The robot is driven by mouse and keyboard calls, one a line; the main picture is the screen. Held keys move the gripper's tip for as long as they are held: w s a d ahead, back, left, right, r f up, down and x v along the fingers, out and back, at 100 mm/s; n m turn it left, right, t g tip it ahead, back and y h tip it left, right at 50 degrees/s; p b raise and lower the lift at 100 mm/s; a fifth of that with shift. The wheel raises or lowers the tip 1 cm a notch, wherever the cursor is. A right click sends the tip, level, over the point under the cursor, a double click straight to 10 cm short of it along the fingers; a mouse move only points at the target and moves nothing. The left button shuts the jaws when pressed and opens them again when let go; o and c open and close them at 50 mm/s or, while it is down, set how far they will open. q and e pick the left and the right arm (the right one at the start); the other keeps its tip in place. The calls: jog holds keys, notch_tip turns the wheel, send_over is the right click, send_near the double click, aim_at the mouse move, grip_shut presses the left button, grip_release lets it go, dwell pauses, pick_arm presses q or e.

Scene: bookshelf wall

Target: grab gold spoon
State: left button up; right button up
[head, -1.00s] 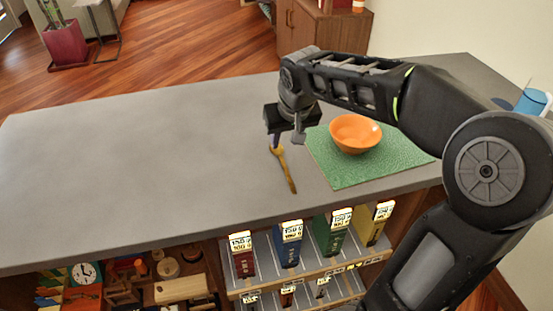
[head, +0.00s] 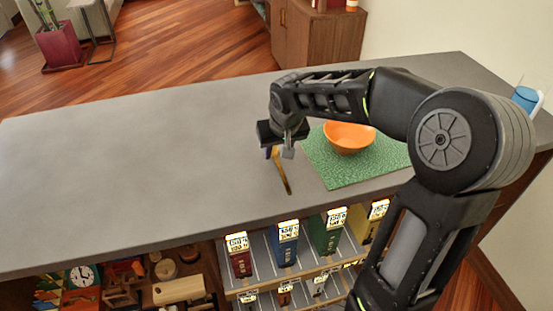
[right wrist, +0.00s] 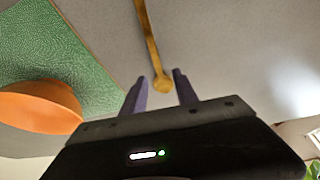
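The gold spoon (head: 284,178) lies on the grey counter, left of the green mat. My right gripper (head: 275,153) is over its far end, which it hides in the head view. In the right wrist view the spoon (right wrist: 150,40) runs from the top edge down to its rounded end, which appears between the two purple fingertips of my right gripper (right wrist: 158,82). The fingers are apart, with a gap on both sides of the spoon. I cannot tell exactly how high they are above the counter. My left gripper is not in view.
An orange bowl (head: 349,138) sits on the green mat (head: 345,174), right of the spoon. The grey counter (head: 130,165) is clear to the left. A blue cup (head: 525,98) is at the far right. Shelves with books and toys (head: 180,290) are below the counter's front edge.

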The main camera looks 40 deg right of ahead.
jog(key=x, duration=0.2)
jog(key=shift+w+f, duration=0.1)
jog(key=shift+f, duration=0.2)
jog(key=shift+c, duration=0.2)
grip_shut()
dwell(0.3)
